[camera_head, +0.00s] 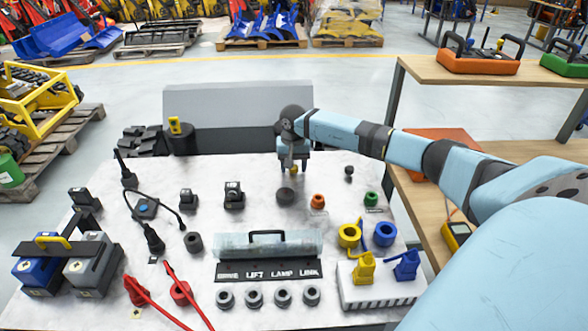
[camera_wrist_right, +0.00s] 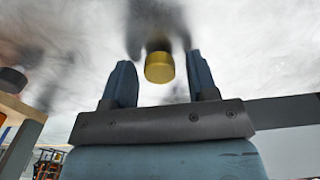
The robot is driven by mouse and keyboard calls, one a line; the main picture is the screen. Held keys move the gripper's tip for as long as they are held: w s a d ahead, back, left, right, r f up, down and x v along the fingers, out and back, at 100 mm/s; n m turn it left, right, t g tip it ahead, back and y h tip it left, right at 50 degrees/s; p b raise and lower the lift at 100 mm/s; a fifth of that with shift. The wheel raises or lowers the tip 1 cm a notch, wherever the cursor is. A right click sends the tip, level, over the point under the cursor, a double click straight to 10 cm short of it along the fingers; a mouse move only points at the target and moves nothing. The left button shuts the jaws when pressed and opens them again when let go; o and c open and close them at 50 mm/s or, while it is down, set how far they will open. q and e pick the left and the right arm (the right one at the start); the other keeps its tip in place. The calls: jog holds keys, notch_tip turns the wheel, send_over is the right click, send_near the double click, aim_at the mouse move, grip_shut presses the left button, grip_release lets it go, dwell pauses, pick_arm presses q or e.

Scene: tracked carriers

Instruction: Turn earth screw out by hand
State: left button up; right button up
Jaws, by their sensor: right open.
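The earth screw appears to be the small brass-yellow knob (camera_head: 292,169) at the back middle of the pale table top. In the right wrist view the yellow round end (camera_wrist_right: 159,67) shows between and slightly beyond the two fingers, with a gap on each side. My right gripper (camera_head: 294,165) reaches down over it from the right, and its jaws are open in the right wrist view (camera_wrist_right: 161,80). I cannot see either finger touching the knob. The screw's thread and seat are hidden or blurred. My left gripper is not in view.
A dark round knob (camera_head: 286,196) and an orange part (camera_head: 318,202) stand just in front. A labelled panel with a handle (camera_head: 268,270) lies at front middle. Red cables (camera_head: 181,291), a blue-and-grey battery connector pair (camera_head: 88,268) and a shelf (camera_head: 450,72) flank the work area.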

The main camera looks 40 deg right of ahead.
jog(key=c, duration=0.7)
jog(key=n+b, duration=0.4)
jog(key=n, duration=0.3)
jog(key=shift+f+b, duration=0.2)
jog(key=shift+b, duration=0.15)
jog(key=shift+c, duration=0.2)
jog(key=n, duration=0.2)
jog(key=shift+r+n+b, duration=0.1)
jog(key=shift+n+b, duration=0.3)
jog(key=o, duration=0.8)
